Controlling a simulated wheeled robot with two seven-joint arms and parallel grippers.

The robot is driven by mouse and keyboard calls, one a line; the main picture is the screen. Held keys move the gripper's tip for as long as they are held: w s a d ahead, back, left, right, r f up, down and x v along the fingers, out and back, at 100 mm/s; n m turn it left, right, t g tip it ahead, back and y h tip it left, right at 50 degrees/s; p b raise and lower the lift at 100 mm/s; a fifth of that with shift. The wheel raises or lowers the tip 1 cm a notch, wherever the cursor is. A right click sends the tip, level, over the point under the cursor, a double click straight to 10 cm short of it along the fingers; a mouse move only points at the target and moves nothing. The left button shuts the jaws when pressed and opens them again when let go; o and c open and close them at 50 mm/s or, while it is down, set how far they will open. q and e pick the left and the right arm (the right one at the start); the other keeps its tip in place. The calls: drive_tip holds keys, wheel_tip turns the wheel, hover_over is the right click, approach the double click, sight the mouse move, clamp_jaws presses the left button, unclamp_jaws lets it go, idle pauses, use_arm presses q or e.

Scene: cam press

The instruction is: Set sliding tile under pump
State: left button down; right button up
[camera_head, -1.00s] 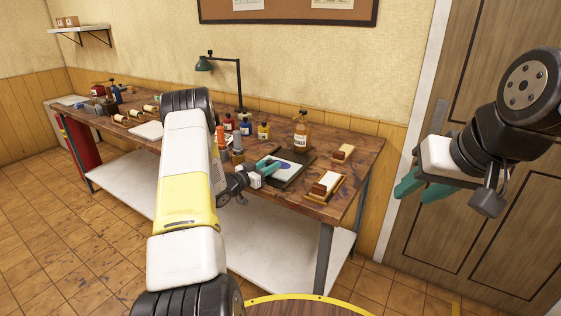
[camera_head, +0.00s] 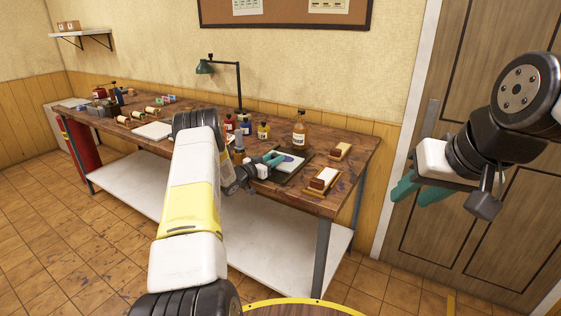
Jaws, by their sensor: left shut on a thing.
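The sliding tile (camera_head: 286,169) is a pale flat piece with a blue-purple patch, lying on a dark base on the workbench. The amber pump bottle (camera_head: 299,130), with a dark top and white label, stands upright just behind the tile. The tile's patch is in front of the bottle, not visibly beneath its spout. My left gripper (camera_head: 273,159) is shut on the tile at its left side; its teal fingers hide part of the tile. My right gripper (camera_head: 417,191) hangs in the air right of the bench, its teal fingers apart and empty.
Two brush-like blocks lie right of the tile, a near one (camera_head: 323,177) and a far one (camera_head: 340,151). Small coloured bottles (camera_head: 263,131) stand left of the pump bottle. My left arm hides the bench's middle.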

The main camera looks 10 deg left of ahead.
use_arm(q)
drive_tip(key=shift+w+f, duration=0.1)
drive_tip(key=shift+w, duration=0.05)
drive_tip(key=c, duration=1.1)
unclamp_jaws()
drive_tip(key=v, duration=0.7)
drive_tip(key=shift+s+a, duration=0.2)
drive_tip(key=shift+s, duration=0.15)
